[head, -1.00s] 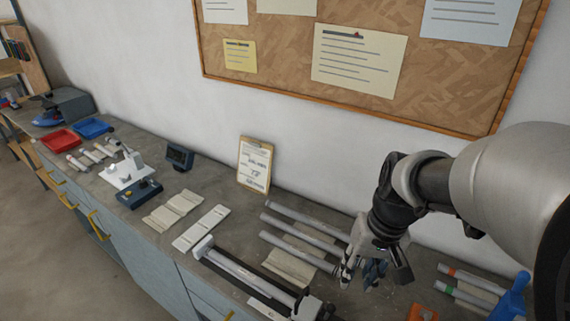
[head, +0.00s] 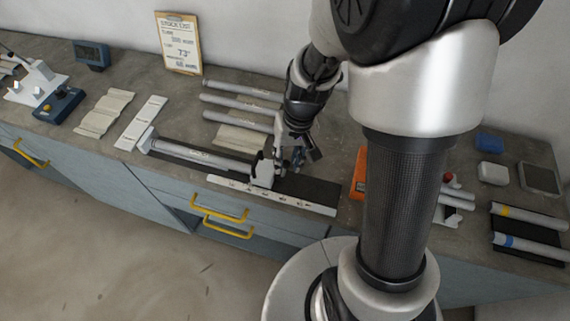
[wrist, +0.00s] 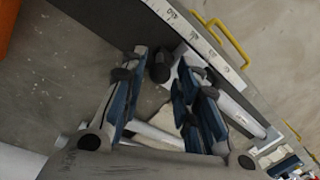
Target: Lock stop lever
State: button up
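The frame jig lies along the front of the counter, with a dark bed (head: 312,188), a white ruler strip (head: 240,187) and a grey tube (head: 205,157) in it. The pale stop (head: 263,173) stands on the bed at the tube's right end. My gripper (head: 286,160) is low beside the stop and partly covers it. In the wrist view my gripper (wrist: 163,60) is open, with blue-padded fingers apart. A black knob (wrist: 159,68), apparently the stop lever's, shows between the fingertips; I cannot tell whether either finger touches it.
Several grey tubes (head: 225,101) lie behind the jig. An orange object (head: 359,174) is to the right of it. White strips (head: 141,122) lie to the left. Yellow drawer handles (head: 219,213) stick out below the front edge. A clipboard (head: 179,45) leans on the wall.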

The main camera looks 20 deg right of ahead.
jog(key=shift+a+f+b, duration=0.2)
jog(key=shift+f+b, duration=0.1)
jog(key=shift+f, duration=1.1)
grip_shut()
